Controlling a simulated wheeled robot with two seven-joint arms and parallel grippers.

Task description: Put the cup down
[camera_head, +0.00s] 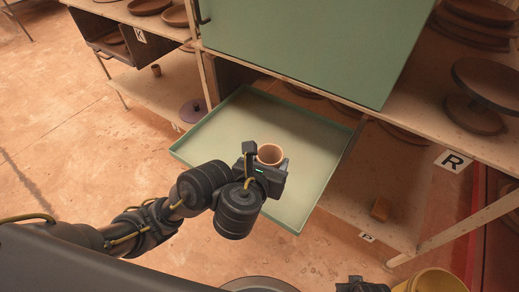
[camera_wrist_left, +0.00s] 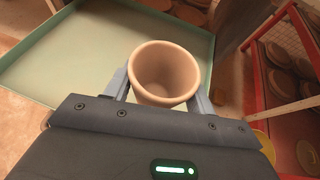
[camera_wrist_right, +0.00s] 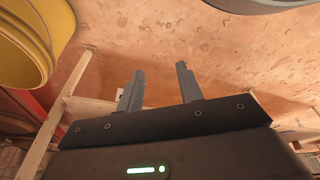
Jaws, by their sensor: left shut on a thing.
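A small terracotta cup (camera_head: 270,154) is held upright in my left gripper (camera_head: 264,166), over the light green pulled-out tray (camera_head: 215,128). In the left wrist view the cup (camera_wrist_left: 165,74) sits between the two fingers of the left gripper (camera_wrist_left: 163,88), its open mouth facing the camera. The tray (camera_wrist_left: 60,58) spreads behind it. I cannot tell how far the cup's base is above the tray. My right gripper (camera_wrist_right: 160,90) is open and empty, with floor behind its fingers. Only a dark part of the right arm shows at the bottom of the head view.
A green panel (camera_head: 310,40) stands above the tray. Wooden shelves with brown plates (camera_head: 480,85) are at the right. A yellow bucket (camera_head: 438,281) is at the bottom right, near my right gripper. Another small cup (camera_head: 156,70) stands on the left shelf.

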